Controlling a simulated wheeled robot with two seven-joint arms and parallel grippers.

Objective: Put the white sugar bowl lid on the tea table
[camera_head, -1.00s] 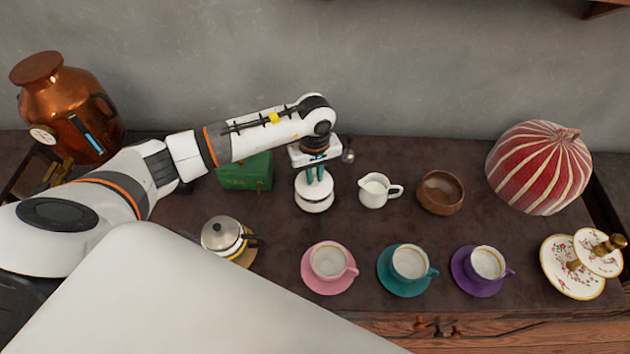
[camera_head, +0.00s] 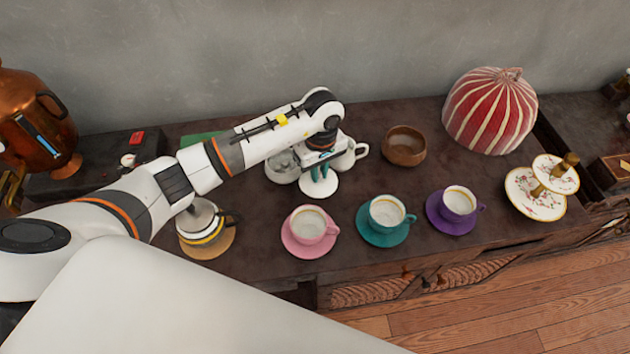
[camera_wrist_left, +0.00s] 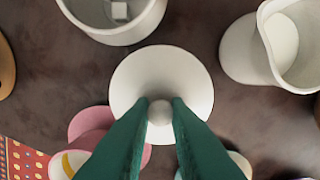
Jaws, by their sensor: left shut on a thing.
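The white sugar bowl lid (camera_head: 319,187) is a round disc with a knob, right under my left gripper (camera_head: 319,172). In the left wrist view, the lid (camera_wrist_left: 145,78) shows its white top, and the green fingers of my left gripper (camera_wrist_left: 160,108) are shut on its round knob. The white sugar bowl (camera_head: 279,172) stands uncovered just left of the lid; the wrist view shows a sugar cube inside the bowl (camera_wrist_left: 98,32). The dark tea table (camera_head: 440,172) lies below. I cannot tell whether the lid touches it. My right gripper is not in view.
A white creamer (camera_head: 350,155) stands close behind the lid, partly hidden. Pink (camera_head: 309,225), teal (camera_head: 388,212) and purple (camera_head: 459,202) cups stand along the front. A wooden bowl (camera_head: 404,147) and a teapot (camera_head: 200,218) are nearby. Some bare tabletop lies right of the lid.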

